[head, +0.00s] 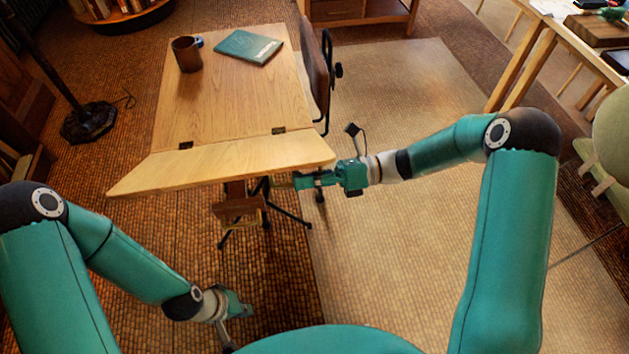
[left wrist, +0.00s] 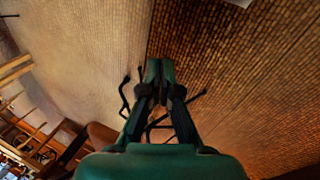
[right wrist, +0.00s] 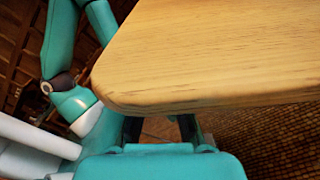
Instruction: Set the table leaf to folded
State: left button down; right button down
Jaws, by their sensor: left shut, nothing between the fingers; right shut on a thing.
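The table leaf (head: 220,167) is a pale wooden flap along the near edge of the wooden table (head: 215,100). It stands out from the table, not hanging down, and looks tilted upward toward me; the exact angle is unclear. Dark hinges (head: 278,130) join them. In the right wrist view the leaf (right wrist: 220,55) fills the upper part and covers my fingertips. My right gripper (head: 285,182) is below the leaf's right corner, shut on a part under the leaf that is mostly hidden. My left gripper (head: 245,312) is low at the front, shut and empty; its fingers (left wrist: 158,85) show in the left wrist view.
A brown mug (head: 187,54) and a green book (head: 249,46) lie toward the table's far end. A chair (head: 316,75) stands at the table's right side. A dark lamp base (head: 88,122) is on the left floor. Floor around the table is mostly open.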

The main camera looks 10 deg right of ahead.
jog(key=shift+w+a+r, duration=0.1)
jog(key=shift+a+r, duration=0.1)
dwell(0.5)
